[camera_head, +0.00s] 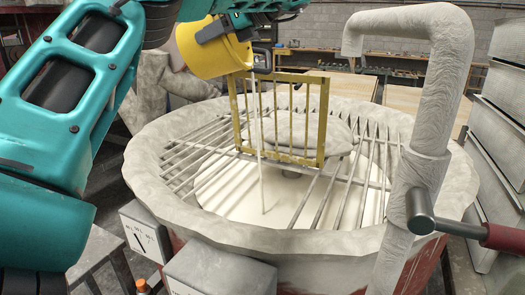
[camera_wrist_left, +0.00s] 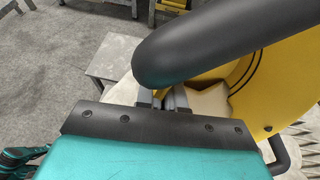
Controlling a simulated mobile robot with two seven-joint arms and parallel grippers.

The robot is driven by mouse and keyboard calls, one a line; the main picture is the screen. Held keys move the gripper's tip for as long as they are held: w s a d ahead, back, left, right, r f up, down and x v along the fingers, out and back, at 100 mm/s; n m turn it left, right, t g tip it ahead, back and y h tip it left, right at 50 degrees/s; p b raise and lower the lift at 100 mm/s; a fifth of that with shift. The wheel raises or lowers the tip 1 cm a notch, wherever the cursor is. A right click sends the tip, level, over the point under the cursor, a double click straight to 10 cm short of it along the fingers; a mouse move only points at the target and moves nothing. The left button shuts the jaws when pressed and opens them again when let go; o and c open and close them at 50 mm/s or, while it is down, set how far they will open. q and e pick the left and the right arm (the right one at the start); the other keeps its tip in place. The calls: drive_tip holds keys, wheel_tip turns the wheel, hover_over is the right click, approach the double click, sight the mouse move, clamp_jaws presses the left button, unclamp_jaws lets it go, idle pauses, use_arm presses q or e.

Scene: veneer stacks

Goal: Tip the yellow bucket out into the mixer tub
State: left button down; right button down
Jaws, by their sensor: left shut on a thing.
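The yellow bucket (camera_head: 207,58) is tilted high over the left back rim of the mixer tub (camera_head: 145,165). In the left wrist view the bucket (camera_wrist_left: 288,85) fills the right side, with a dark curved bar in front. My left gripper (camera_wrist_left: 165,100) is shut on the bucket, its fingers partly hidden by that bar. A thin pale streak (camera_head: 260,150), like a pouring stream, runs from near the bucket's lip to the white contents (camera_head: 250,205) of the tub. The bucket's inside is hidden in the head view. My right gripper is not seen.
A grate of bars (camera_head: 330,190) covers the tub, with an upright yellow frame (camera_head: 323,120) on it. A thick, dusty pipe (camera_head: 435,110) with a red-handled lever (camera_head: 500,238) stands at the right. Grey boxes (camera_head: 215,270) sit in front.

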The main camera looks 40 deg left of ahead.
use_arm(q)
drive_tip(key=shift+w+d+r+g+y, duration=0.1)
drive_tip(key=shift+d+r+g+y, duration=0.05)
drive_tip(key=shift+r, duration=0.25)
drive_tip(key=shift+w+d+r+g+y, duration=0.1)
drive_tip(key=shift+d+r+g+y, duration=0.05)
drive_tip(key=shift+r, duration=0.2)
idle(0.6)
